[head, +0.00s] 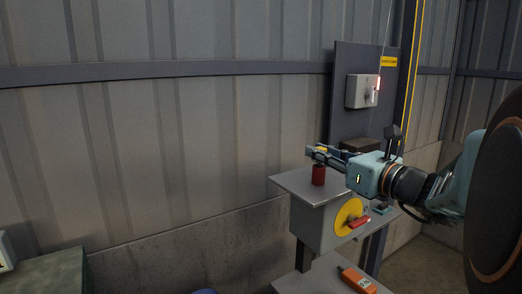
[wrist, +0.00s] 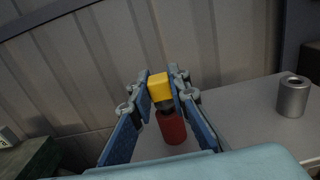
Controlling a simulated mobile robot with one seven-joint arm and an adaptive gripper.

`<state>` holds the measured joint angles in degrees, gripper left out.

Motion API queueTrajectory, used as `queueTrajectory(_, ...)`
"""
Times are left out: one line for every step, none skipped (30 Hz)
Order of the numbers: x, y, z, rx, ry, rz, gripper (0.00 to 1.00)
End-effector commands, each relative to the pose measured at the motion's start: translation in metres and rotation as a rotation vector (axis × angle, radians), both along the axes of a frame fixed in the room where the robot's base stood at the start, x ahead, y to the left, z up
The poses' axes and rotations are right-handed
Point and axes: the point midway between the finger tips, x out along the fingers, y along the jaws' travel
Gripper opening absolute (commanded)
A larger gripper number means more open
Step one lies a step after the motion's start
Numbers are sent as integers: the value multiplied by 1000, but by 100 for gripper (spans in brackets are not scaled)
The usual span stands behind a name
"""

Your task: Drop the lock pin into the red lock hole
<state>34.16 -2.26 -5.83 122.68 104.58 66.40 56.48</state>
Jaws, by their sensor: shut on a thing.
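The lock pin has a yellow block head (wrist: 159,86) and a short dark shank below it. My gripper (wrist: 162,93) is shut on the yellow head, one finger on each side. The red lock hole is a red upright cylinder (wrist: 171,127) directly below the pin; it also shows in the head view (head: 319,176) on the grey cabinet top. The shank is over the cylinder's top, but I cannot tell whether its tip is inside the hole. In the head view my gripper (head: 317,152) reaches in from the right, just above the red cylinder.
A grey hollow cylinder (wrist: 293,97) stands to the right on the same top. The cabinet (head: 320,226) has a yellow disc (head: 348,215) with a red handle on its front. Behind stands a dark panel with a grey switch box (head: 361,91). An orange device (head: 356,279) lies below.

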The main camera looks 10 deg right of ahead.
Motion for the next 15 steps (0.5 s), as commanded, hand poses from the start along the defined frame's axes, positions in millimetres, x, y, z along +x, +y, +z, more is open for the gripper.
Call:
queueTrajectory(0, 0, -2, 0, 0, 0, 0)
queueTrajectory(0, 0, -3, 0, 0, 0, 0)
queueTrajectory(0, 0, -4, 0, 0, 0, 0)
queueTrajectory(0, 0, -5, 0, 0, 0, 0)
queueTrajectory(0, 0, -6, 0, 0, 0, 0)
queueTrajectory(0, 0, -7, 0, 0, 0, 0)
queueTrajectory(0, 0, -7, 0, 0, 0, 0)
queueTrajectory(0, 0, -8, 0, 0, 0, 0)
queueTrajectory(0, 0, -9, 0, 0, 0, 0)
queueTrajectory(0, 0, -10, 0, 0, 0, 0)
queueTrajectory(0, 0, -11, 0, 0, 0, 0)
queueTrajectory(0, 0, -10, 0, -1, 0, 18)
queueTrajectory(0, 0, -9, 0, -1, 0, 21)
queueTrajectory(0, 0, -9, 0, -1, 0, 25)
queueTrajectory(0, 0, -9, 0, -1, 0, 29)
